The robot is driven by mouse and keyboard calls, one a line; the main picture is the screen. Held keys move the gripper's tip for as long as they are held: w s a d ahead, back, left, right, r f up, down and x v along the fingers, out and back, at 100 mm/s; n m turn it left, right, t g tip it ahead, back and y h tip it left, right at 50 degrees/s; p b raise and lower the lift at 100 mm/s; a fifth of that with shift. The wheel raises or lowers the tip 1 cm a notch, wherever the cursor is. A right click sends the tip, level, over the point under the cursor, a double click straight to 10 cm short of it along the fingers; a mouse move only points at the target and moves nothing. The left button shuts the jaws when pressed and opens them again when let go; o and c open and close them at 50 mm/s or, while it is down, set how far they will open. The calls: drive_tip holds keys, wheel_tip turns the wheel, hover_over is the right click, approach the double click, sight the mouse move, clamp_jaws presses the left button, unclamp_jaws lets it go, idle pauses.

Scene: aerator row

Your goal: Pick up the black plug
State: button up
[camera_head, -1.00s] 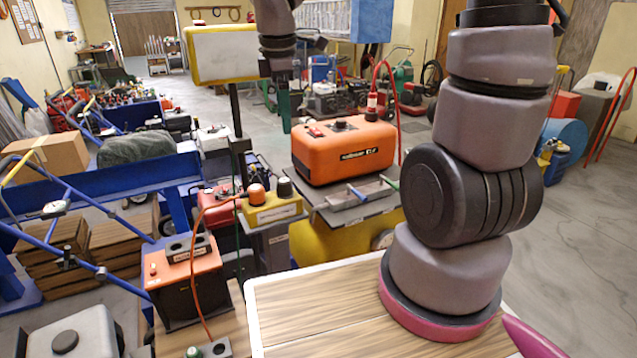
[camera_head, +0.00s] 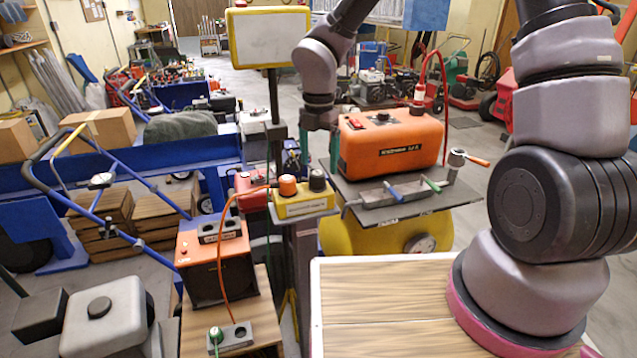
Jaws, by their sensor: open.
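The black plug (camera_head: 317,180) stands upright beside an orange plug (camera_head: 288,186) on a small yellow socket block (camera_head: 304,207). An orange cable runs from the orange plug down to the left. My gripper (camera_head: 318,161) points down with its teal fingers apart. In the picture the fingers hang just above and around the top of the black plug, with nothing between them. I cannot tell whether they touch it or how their depth compares.
An orange tank (camera_head: 390,145) stands close to the right of my gripper, behind a grey tray (camera_head: 395,193) with tools. A signboard (camera_head: 270,38) on a pole rises behind left. An orange-topped box (camera_head: 216,262) and a green plug (camera_head: 215,336) sit lower left.

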sight(317, 173)
drive_tip(key=f, duration=0.4)
drive_tip(key=shift+a+f, duration=0.2)
drive_tip(key=shift+f, duration=0.2)
clamp_jaws()
drive_tip(key=shift+r, duration=0.1)
